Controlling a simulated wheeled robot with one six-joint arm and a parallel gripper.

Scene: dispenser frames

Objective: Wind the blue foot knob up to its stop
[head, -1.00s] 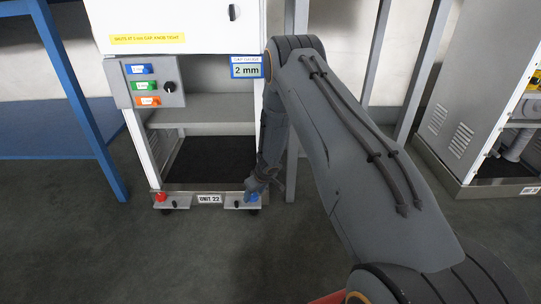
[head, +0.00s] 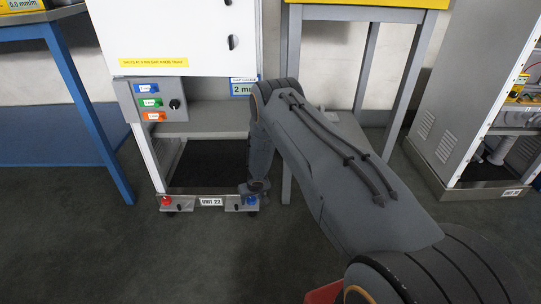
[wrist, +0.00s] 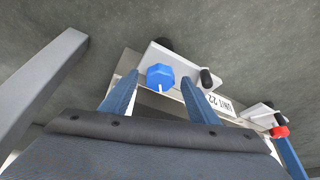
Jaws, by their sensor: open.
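The blue foot knob (wrist: 160,76) sits on a bracket at the foot of the dispenser frame, with a thin white pointer on it. In the head view the blue knob (head: 252,200) is at the frame's lower right corner, partly behind my arm's end. My gripper (wrist: 157,85) is open, with one blue-grey finger on each side of the knob in the wrist view. I cannot tell whether the fingers touch it. In the head view my gripper (head: 254,190) is just above the knob, its fingers hard to make out.
A red foot knob (head: 166,201) is on the opposite corner, beyond the UNIT 22 plate (head: 211,202). A black peg (wrist: 206,78) stands beside the blue knob. A grey table leg (head: 286,150) rises just right of the frame. The floor in front is clear.

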